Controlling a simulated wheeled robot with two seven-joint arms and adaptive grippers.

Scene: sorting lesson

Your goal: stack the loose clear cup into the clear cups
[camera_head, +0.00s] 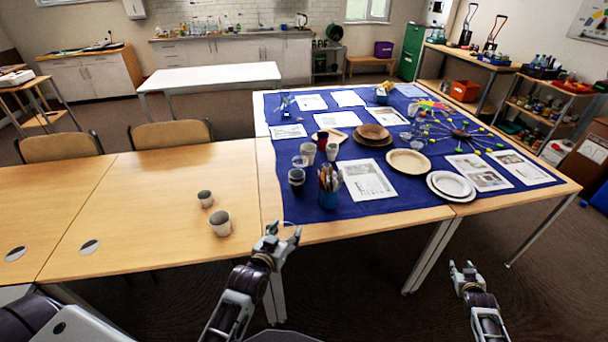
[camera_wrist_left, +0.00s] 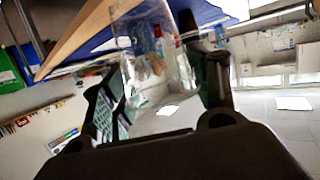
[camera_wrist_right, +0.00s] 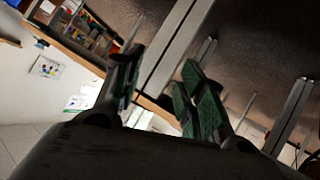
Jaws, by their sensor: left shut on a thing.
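My left gripper (camera_head: 286,234) is at the front edge of the table, just below the blue cloth. It is shut on a clear cup (camera_wrist_left: 150,45), which shows between its fingers in the left wrist view. In the head view this cup is very faint against the table edge. A clear cup or cups (camera_head: 299,161) stand on the cloth, left of a dark red cup; I cannot tell how many are nested there. Another clear-looking cup (camera_head: 405,137) is further right. My right gripper (camera_head: 464,268) is open and empty, over the floor in front of the table.
On the cloth (camera_head: 285,218) near the left gripper stand a holder with brushes (camera_head: 328,190), a dark cup (camera_head: 297,182) and a light cup (camera_head: 332,152). Plates (camera_head: 450,185) and papers lie further right. Two grey-topped cups (camera_head: 220,223) stand on the bare wooden table (camera_head: 150,190).

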